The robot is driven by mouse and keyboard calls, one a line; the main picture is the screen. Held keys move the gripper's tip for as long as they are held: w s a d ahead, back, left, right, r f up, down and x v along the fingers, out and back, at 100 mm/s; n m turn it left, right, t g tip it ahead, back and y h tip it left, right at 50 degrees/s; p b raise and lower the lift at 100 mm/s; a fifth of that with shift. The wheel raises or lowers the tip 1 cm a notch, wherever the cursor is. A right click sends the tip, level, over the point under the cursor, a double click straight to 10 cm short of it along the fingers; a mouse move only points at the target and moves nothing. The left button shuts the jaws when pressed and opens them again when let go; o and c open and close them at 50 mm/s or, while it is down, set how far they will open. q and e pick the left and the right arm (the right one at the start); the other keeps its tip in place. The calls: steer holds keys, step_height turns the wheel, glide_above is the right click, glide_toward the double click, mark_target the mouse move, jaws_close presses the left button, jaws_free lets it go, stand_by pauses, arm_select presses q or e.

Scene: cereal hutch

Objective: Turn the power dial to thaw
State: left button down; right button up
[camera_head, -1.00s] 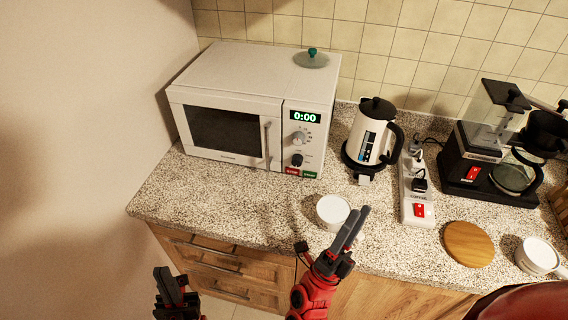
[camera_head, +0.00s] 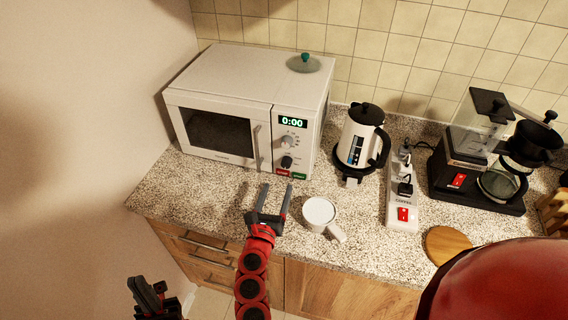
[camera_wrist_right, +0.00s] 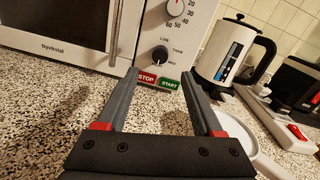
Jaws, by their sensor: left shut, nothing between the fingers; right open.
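The white microwave (camera_head: 220,100) stands at the back left of the counter. Its lower dark dial (camera_head: 287,162) sits below a silver dial (camera_head: 287,141) and above the red and green buttons. In the right wrist view the dark dial (camera_wrist_right: 160,54) shows a light pointer line, with small lettering around it, "LOW" above. My right gripper (camera_head: 273,187) is open and empty over the counter, in front of and below the dial panel, touching nothing. Its fingers (camera_wrist_right: 165,100) straddle the view of the buttons. My left gripper (camera_head: 148,297) is shut and empty, low in front of the drawers.
A white mug (camera_head: 319,210) stands close to the right of my right gripper. A kettle (camera_head: 357,140), a power strip (camera_head: 402,213) and a coffee maker (camera_head: 475,178) stand further right. A glass lid (camera_head: 304,64) lies on the microwave. Counter left of my right gripper is clear.

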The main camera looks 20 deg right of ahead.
mark_target(285, 165)
steer(key=p+x, duration=0.3)
steer(key=x, duration=0.5)
steer(key=shift+w+r, duration=0.1)
steer(key=shift+w+d, duration=0.45)
jaws_close()
